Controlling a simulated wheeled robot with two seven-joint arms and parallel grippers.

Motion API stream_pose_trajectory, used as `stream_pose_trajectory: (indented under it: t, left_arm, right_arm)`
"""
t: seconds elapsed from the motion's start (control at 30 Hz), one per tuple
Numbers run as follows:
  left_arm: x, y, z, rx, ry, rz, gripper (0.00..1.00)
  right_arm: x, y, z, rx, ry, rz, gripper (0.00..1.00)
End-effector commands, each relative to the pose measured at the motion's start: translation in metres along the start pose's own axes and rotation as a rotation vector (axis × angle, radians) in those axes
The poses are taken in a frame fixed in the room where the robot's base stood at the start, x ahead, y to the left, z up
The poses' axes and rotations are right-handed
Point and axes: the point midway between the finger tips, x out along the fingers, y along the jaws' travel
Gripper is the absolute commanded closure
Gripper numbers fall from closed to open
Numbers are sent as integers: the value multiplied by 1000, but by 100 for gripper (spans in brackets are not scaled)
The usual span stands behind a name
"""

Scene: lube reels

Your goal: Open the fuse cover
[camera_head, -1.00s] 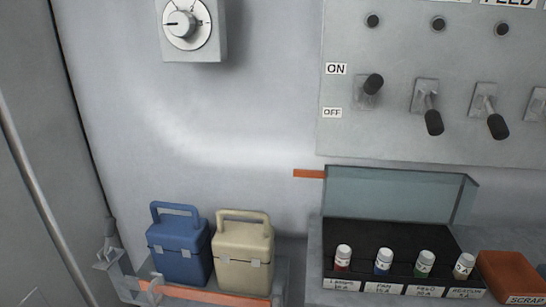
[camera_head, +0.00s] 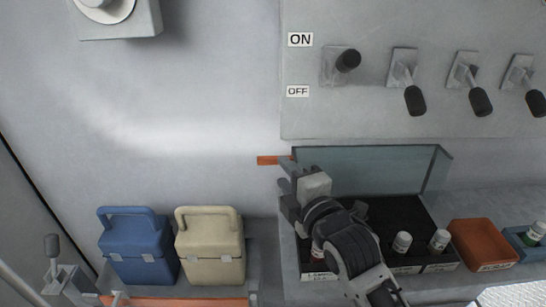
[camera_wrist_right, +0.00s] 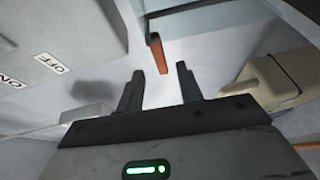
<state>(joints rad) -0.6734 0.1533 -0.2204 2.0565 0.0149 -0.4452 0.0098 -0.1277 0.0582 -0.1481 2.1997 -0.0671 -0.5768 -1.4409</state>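The fuse cover (camera_head: 365,170) is a translucent blue-grey panel standing upright at the back of the black fuse tray (camera_head: 395,212). An orange tab (camera_head: 267,160) sticks out to the left at its upper left corner. My right gripper (camera_head: 284,178) is open and empty, just below and in front of the tab. In the right wrist view, the orange tab (camera_wrist_right: 158,54) lies beyond the gap between the open fingertips (camera_wrist_right: 158,76), with no visible contact. My right arm hides part of the tray and some fuses. My left gripper is not in view.
Fuses (camera_head: 402,242) stand along the tray front. An orange bin (camera_head: 482,243) and a blue bin (camera_head: 525,240) are at right. Blue (camera_head: 137,245) and beige (camera_head: 210,247) cases stand left. A switch panel (camera_head: 430,125) overhangs above. The wall left of the tab is clear.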

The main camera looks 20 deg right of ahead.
Motion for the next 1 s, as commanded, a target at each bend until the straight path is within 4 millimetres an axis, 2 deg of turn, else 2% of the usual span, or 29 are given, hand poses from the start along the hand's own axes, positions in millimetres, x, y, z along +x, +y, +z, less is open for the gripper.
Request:
stream_pose_trajectory:
  t: [0.1, 0.3, 0.5, 0.73, 0.77, 0.8, 0.9, 1.0]
  left_arm:
    - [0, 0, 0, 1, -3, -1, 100]
    - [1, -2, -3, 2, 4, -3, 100]
    - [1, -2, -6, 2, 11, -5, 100]
    - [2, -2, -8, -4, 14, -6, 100]
    - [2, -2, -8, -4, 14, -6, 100]
    - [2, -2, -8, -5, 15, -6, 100]
    - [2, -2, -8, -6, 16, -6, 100]
    - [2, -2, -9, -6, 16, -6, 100]
  right_arm:
    - [26, 1, 0, 3, 0, 1, 64]
    - [54, 0, 0, 1, 0, 0, 64]
    - [64, 0, 0, 2, 1, 0, 64]
    - [65, 0, 0, 1, 1, 0, 64]
    - [65, 0, 0, 2, 1, 0, 66]
    - [65, 0, 0, 1, 1, 0, 78]
    - [65, 0, 0, 1, 0, 0, 100]
    - [65, 0, 0, 1, 0, 0, 100]
